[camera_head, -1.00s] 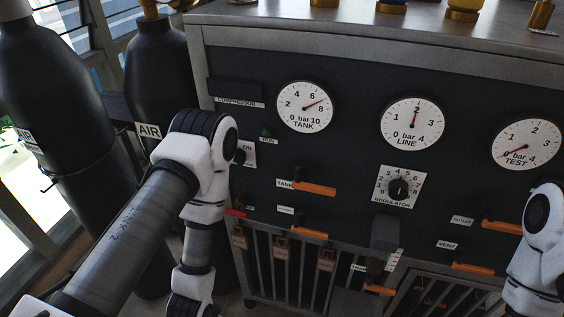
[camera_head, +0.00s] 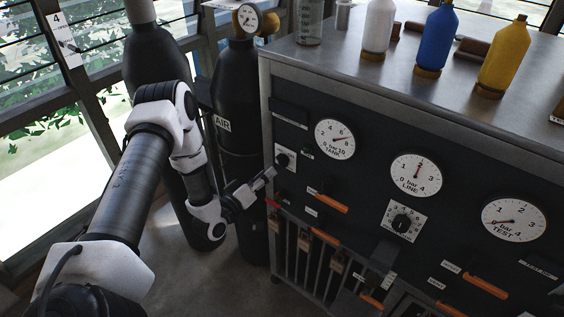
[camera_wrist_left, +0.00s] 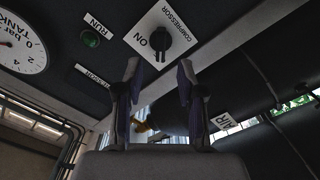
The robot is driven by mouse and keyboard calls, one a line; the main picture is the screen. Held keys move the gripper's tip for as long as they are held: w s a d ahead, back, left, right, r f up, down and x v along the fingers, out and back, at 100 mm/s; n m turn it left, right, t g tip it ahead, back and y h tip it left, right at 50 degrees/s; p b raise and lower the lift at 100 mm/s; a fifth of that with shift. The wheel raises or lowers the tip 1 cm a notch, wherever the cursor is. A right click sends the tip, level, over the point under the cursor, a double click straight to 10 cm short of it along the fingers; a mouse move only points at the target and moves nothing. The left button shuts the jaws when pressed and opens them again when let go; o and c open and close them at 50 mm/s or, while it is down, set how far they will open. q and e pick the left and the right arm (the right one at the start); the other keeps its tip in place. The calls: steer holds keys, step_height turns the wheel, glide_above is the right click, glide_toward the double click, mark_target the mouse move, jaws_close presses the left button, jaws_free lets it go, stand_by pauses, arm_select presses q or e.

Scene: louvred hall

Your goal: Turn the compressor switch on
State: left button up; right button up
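The compressor switch is a black knob (camera_head: 282,160) on a white plate, at the left edge of the dark panel. In the left wrist view the knob (camera_wrist_left: 160,40) appears upside down, with ON and COMPRESSOR printed on its plate. I cannot tell its setting for certain. My left gripper (camera_head: 268,174) points at the switch from its lower left, close to the panel. In the left wrist view its two fingers (camera_wrist_left: 157,78) are apart with nothing between them, and the knob lies beyond their tips. A dark green RUN lamp (camera_wrist_left: 90,39) is beside the switch. My right gripper is out of view.
The panel carries a tank gauge (camera_head: 335,139), a line gauge (camera_head: 416,174), a test gauge (camera_head: 514,220) and a regulator knob (camera_head: 402,222). Orange-handled valves (camera_head: 330,203) sit below. A black AIR cylinder (camera_head: 238,110) stands left of the panel. Several bottles stand on top.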

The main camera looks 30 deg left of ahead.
mark_target(279, 163)
arm_select(q)
steer(key=w+b, duration=0.1)
steer(key=w, duration=0.2)
steer(key=w+b, duration=0.1)
steer(key=w, duration=0.2)
steer(key=shift+w+d, duration=0.2)
steer(key=shift+w, duration=0.1)
jaws_close()
